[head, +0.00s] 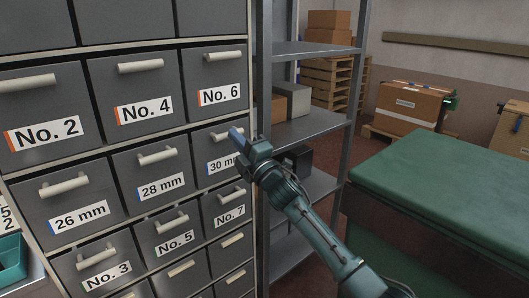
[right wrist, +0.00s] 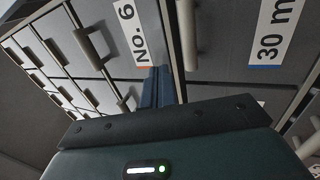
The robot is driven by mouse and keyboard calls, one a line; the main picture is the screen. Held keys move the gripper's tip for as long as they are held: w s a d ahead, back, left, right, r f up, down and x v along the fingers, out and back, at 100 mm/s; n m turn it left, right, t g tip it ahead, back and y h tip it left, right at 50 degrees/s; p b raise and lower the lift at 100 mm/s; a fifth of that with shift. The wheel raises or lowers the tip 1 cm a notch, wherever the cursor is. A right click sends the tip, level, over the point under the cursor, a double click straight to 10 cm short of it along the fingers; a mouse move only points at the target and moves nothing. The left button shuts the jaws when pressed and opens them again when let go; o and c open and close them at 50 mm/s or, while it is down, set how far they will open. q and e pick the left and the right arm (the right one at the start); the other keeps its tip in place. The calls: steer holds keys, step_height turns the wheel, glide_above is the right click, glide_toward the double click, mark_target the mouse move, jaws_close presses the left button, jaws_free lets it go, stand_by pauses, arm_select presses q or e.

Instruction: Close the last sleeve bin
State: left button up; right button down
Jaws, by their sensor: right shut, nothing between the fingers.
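The sleeve bins seem to be the grey drawers with blue-edged labels: "26 mm" (head: 80,218), "28 mm" (head: 162,187) and "30 mm" (head: 212,164). The 26 mm and 28 mm fronts look flush with the cabinet. The 30 mm label is partly covered by my right gripper (head: 235,134); that drawer also shows in the right wrist view (right wrist: 235,65). I cannot tell if it is fully flush. My right gripper is shut and empty, its blue fingertips in front of the upper right of the 30 mm drawer, near its handle (head: 233,133). Contact is unclear. My left gripper is out of view.
The No. 6 drawer (head: 213,70) is just above, the No. 7 drawer (head: 222,220) just below. A metal shelf rack (head: 315,130) stands close right of the cabinet. A green-topped bench (head: 440,195) is at right. Cartons (head: 410,106) stand farther back.

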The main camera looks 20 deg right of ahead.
steer(key=s+d+r, duration=0.2)
steer(key=s+d, duration=0.2)
steer(key=s, duration=0.6)
steer(key=s+a+f+m+g+h, duration=0.2)
steer(key=s+f+m, duration=0.35)
steer(key=f, duration=0.55)
steer(key=s+a+f+m+g+h, duration=0.1)
steer(key=s+a+f+m+g, duration=0.15)
steer(key=s+f+m, duration=0.6)
steer(key=s+a+f+m+g+h+p, duration=0.1)
steer(key=s+f+m+g, duration=0.4)
steer(key=s+f, duration=1)
steer(key=shift+s+a+f+g+p, duration=0.3)
steer(key=shift+a+f+g+p, duration=0.05)
steer(key=shift+a+f+g, duration=0.1)
